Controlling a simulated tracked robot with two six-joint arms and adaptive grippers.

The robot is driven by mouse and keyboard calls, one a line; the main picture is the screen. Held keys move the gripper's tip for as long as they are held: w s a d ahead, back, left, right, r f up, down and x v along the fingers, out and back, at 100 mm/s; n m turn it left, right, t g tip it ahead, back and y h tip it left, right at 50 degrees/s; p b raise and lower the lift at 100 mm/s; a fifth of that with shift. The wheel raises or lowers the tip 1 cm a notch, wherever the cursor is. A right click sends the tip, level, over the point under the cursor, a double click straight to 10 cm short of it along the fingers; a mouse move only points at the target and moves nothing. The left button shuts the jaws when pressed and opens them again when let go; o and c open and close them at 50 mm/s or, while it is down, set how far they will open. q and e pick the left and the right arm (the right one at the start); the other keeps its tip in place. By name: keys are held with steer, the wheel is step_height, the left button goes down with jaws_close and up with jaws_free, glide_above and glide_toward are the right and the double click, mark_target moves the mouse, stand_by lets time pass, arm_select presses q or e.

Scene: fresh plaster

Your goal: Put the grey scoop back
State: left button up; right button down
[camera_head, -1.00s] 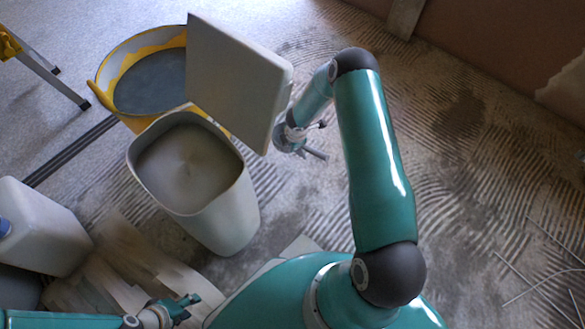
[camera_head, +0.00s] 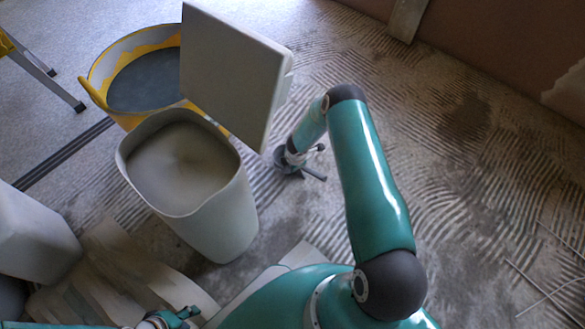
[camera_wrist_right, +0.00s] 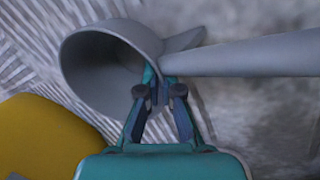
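The grey scoop (camera_wrist_right: 105,65) fills the upper part of the right wrist view, its hollow bowl at left and its long handle running right. My right gripper (camera_wrist_right: 158,78) is shut on the scoop where bowl and handle meet. In the head view the scoop (camera_head: 315,174) hangs below my right arm, right of the pale bin (camera_head: 215,222), partly hidden by the gripper. The bin is open and holds grey-beige material; its lid (camera_head: 230,80) stands raised. My left gripper (camera_head: 183,315) is at the bottom edge, partly cut off, and looks open and empty.
A yellow-rimmed tub (camera_head: 92,88) with dark grey contents stands behind the bin. A white canister (camera_head: 35,238) is at the left, beside a smeared board (camera_head: 105,262). A ladder foot (camera_head: 60,92) is at upper left. The ridged floor (camera_head: 480,170) at right is mostly clear.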

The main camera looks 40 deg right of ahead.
steer(key=c, duration=1.3)
jaws_free()
steer(key=p+v, duration=0.4)
steer(key=v, duration=0.8)
steer(key=shift+r, duration=0.1)
